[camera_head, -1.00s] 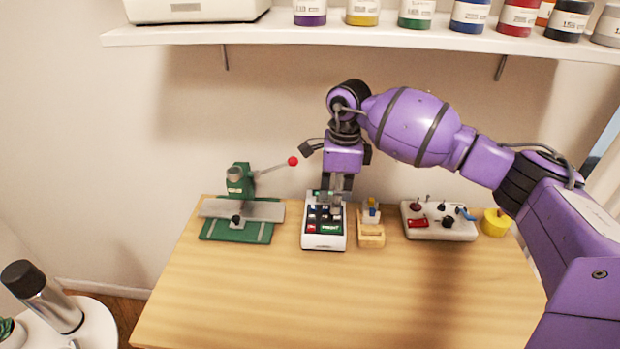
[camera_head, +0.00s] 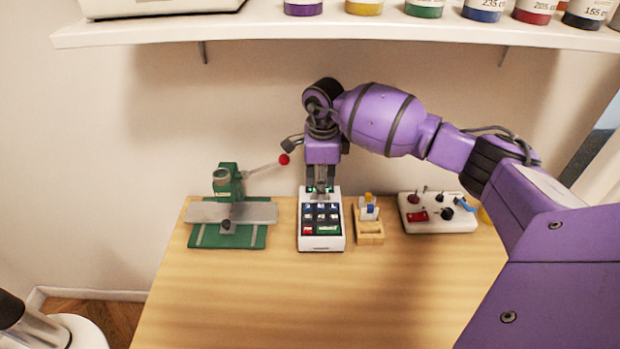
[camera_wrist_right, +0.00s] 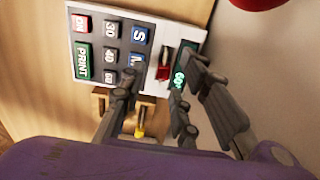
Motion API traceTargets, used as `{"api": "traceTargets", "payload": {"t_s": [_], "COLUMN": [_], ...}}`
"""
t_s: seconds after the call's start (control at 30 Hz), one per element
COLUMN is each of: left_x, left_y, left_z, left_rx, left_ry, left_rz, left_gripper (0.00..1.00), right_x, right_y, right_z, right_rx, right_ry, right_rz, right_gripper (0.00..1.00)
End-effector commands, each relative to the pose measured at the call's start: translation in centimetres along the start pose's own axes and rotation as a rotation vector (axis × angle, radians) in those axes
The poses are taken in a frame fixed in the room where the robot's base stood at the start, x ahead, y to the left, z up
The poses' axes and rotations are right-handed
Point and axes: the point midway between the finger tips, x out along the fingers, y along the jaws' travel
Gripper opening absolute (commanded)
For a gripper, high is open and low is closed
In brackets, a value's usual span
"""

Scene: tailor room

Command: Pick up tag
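A white label printer (camera_head: 337,243) with dark, red and green buttons stands on the table. In the right wrist view its panel (camera_wrist_right: 152,28) shows a slot with a small red piece (camera_wrist_right: 163,72) beside a green-lit display (camera_wrist_right: 180,78). I cannot tell whether this red piece is the tag. My right gripper (camera_head: 322,190) is over the printer's far end, pointing down; in the right wrist view its fingers (camera_wrist_right: 160,80) are spread on both sides of the slot, with nothing seen between them in their grip. They partly hide the panel. My left gripper is not in view.
A green press (camera_head: 228,185) with a red-knobbed lever (camera_head: 284,159) stands left of the printer. A wooden holder (camera_head: 370,239) with small yellow-topped items is close on its right, then a white control box (camera_head: 430,226). A shelf (camera_head: 300,32) hangs above. The table front (camera_head: 310,300) is clear.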

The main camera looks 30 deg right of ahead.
Motion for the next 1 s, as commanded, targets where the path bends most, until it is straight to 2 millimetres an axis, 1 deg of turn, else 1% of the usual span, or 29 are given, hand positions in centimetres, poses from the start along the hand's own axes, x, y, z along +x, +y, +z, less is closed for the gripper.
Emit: {"api": "traceTargets", "payload": {"t_s": [0.03,0.1,0.3,0.5,0.53,0.87,0.97,1.0], "left_x": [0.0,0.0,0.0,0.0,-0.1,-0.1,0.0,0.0], "left_y": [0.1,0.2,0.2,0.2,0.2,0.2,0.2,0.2], "left_z": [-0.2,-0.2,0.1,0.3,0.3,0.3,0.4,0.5], "left_rx": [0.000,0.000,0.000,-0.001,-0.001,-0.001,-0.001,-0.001], "left_ry": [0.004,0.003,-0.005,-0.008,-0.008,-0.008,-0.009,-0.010], "left_rz": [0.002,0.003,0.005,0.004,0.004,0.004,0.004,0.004], "left_gripper": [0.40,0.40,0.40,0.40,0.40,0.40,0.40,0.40], "right_x": [0.7,1.3,1.4,1.4,1.4,1.3,0.6,0.1], "right_y": [0.1,0.0,0.0,0.0,0.0,0.0,-0.1,-0.1], "right_z": [0.1,0.0,0.0,0.0,0.0,0.0,0.0,0.1], "right_rx": [0.000,0.000,-0.001,-0.001,-0.001,-0.001,-0.001,-0.002], "right_ry": [-0.001,-0.001,0.000,0.000,0.000,0.000,-0.001,-0.001], "right_rz": [0.001,0.000,-0.001,0.000,0.000,-0.001,-0.003,-0.003], "right_gripper": [0.29,0.29,0.29,0.03,0.00,0.00,0.00,0.00]}}
